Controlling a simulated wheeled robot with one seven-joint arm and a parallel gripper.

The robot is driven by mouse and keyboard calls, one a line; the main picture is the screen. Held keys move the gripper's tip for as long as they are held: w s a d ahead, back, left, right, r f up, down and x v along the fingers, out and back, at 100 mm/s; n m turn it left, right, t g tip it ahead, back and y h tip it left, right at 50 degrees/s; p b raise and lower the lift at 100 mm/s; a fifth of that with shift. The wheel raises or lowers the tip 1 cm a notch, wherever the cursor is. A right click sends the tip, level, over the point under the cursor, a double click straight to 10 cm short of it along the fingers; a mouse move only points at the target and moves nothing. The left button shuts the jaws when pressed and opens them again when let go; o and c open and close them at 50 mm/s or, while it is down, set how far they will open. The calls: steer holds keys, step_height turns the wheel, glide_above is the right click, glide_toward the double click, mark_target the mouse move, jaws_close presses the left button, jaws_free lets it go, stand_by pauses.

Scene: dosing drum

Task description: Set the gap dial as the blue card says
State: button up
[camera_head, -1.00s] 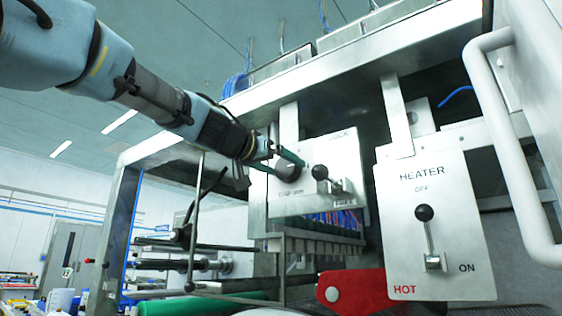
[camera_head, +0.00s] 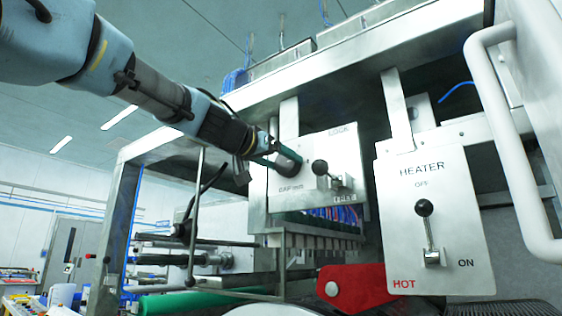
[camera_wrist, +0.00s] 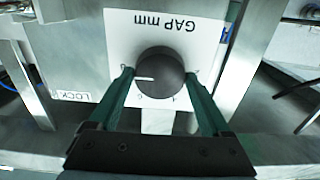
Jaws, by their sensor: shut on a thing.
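The gap dial (camera_wrist: 162,72) is a dark round knob with a white pointer line, on a white panel marked "GAP mm" (camera_wrist: 152,22), upside down in the wrist view. The pointer line points left in that view. My gripper (camera_wrist: 158,78) has its green fingers on either side of the dial, shut on it. In the head view, my gripper (camera_head: 279,161) reaches the dial (camera_head: 290,163) from the left. The scale numbers are too small or hidden to read. I cannot make out the blue card in either view.
A black-knobbed lever (camera_head: 320,168) stands just right of the dial, under the "LOCK" label. Further right are the heater panel (camera_head: 455,215) with its lever (camera_head: 425,210) and a thick white handle (camera_head: 505,130). A red arm (camera_head: 360,288) and green roller (camera_head: 200,301) lie below.

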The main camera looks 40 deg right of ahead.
steer(key=n+b, duration=0.1)
steer(key=n, duration=0.2)
steer(key=shift+f, duration=0.1)
steer(key=n+b, duration=0.1)
steer(key=n, duration=0.1)
steer(key=shift+n, duration=0.4)
steer(key=n, duration=0.5)
steer(key=shift+n, duration=0.4)
steer(key=o, duration=1.2)
steer(key=shift+c, duration=0.2)
